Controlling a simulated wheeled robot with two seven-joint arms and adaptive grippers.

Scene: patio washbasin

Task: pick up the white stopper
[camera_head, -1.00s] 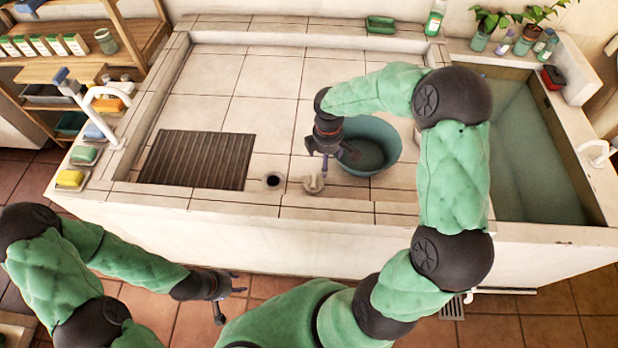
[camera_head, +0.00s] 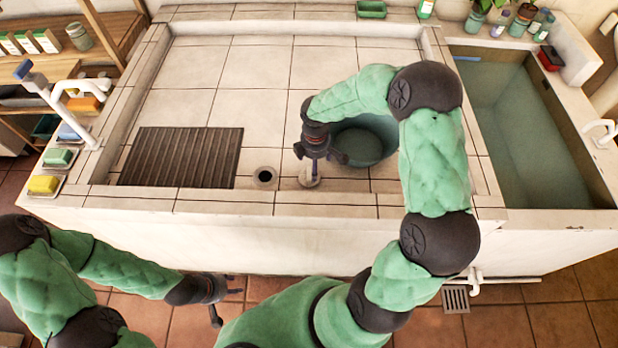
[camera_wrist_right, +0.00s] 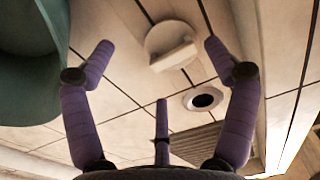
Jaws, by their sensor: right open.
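The white stopper (camera_head: 307,180) sits on the tiled basin floor near the front rim, partly covered by my right gripper (camera_head: 315,172) in the head view. In the right wrist view the stopper (camera_wrist_right: 172,45) is a pale round disc with a raised bar across it. The purple fingers of my right gripper (camera_wrist_right: 160,65) are spread apart, with the stopper between and beyond their tips, and nothing is held. My left gripper (camera_head: 228,290) is low in front of the basin, over the floor tiles, with its fingers spread and empty.
The dark drain hole (camera_head: 265,176) lies just left of the stopper and also shows in the wrist view (camera_wrist_right: 203,98). A teal tub (camera_head: 362,140) stands close on the right. A ribbed dark mat (camera_head: 180,157) lies to the left. The tiles behind are clear.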

